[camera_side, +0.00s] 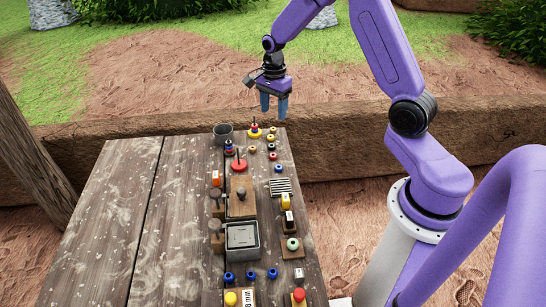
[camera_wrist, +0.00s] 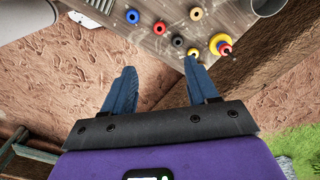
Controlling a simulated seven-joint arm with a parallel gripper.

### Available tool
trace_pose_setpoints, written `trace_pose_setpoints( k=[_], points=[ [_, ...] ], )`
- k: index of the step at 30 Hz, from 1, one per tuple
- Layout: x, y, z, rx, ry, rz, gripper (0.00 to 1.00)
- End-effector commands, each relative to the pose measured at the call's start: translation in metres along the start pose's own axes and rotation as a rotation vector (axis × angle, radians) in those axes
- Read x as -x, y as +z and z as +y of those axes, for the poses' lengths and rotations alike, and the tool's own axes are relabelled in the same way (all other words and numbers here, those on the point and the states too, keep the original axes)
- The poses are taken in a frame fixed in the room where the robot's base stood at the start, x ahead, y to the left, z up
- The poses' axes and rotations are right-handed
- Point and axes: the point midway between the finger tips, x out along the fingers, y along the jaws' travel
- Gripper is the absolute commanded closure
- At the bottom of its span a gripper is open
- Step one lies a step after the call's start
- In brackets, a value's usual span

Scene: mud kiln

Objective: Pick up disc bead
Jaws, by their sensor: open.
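Several small round beads with centre holes lie at the far end of the wooden table. I cannot tell which one is the disc bead. In the side view the red bead (camera_side: 272,156) sits near the table's right edge. My gripper (camera_side: 274,106) is open and empty, pointing down above and beyond the table's far edge. Its two blue fingers also show in the wrist view (camera_wrist: 159,68), apart from the beads.
A yellow ring base with a red-topped peg (camera_side: 254,132) and a grey cup (camera_side: 223,131) stand at the far end. A red base with a peg (camera_side: 239,164), wooden blocks and a grey tray (camera_side: 242,238) stand nearer. The table's left part (camera_side: 120,210) is clear.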

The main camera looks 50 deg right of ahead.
Motion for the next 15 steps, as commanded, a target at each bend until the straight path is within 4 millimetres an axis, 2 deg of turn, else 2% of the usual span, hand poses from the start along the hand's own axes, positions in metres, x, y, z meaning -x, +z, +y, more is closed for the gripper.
trace_pose_setpoints(
  k=[15],
  points=[
    [-0.087, 0.000, 0.001, -0.001, 0.004, 0.000, 0.42]
  ],
)
